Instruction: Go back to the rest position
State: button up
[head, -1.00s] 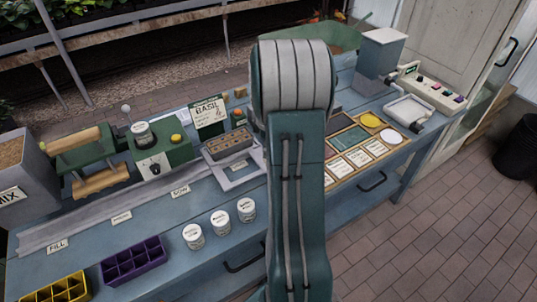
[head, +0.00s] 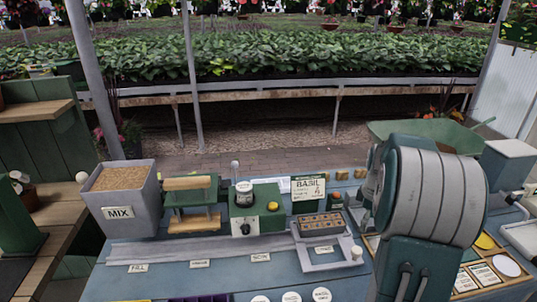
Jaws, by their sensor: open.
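My arm (head: 430,205) stands folded in the right part of the head view, its thick grey and teal link in front of the bench. My gripper does not show; it is out of the picture or hidden behind the arm. The arm hides part of the right side of the blue bench (head: 225,272).
On the bench stand a grey MIX bin (head: 118,213), a green roller device (head: 190,207), a green machine with a yellow button (head: 254,212), a BASIL sign (head: 309,188) and a seed tray (head: 322,225). Wooden shelving (head: 40,130) stands left. A plant bed (head: 300,60) lies behind.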

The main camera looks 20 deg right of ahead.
jog(key=s+a+r+m+t+h, duration=0.1)
jog(key=a+r, duration=0.4)
jog(key=a, duration=0.4)
jog(key=a+r+m+t, duration=0.1)
jog(key=a+r, duration=0.4)
jog(key=a, duration=0.4)
jog(key=s+a+r+m+t+y, duration=0.1)
jog(key=s+a+m+t, duration=0.2)
jog(key=s+a, duration=0.9)
jog(key=a+m, duration=0.1)
jog(key=a, duration=0.2)
jog(key=shift+s+a+r+t, duration=0.15)
jog(key=shift+a+r+t, duration=0.05)
jog(key=shift+a+t, duration=0.1)
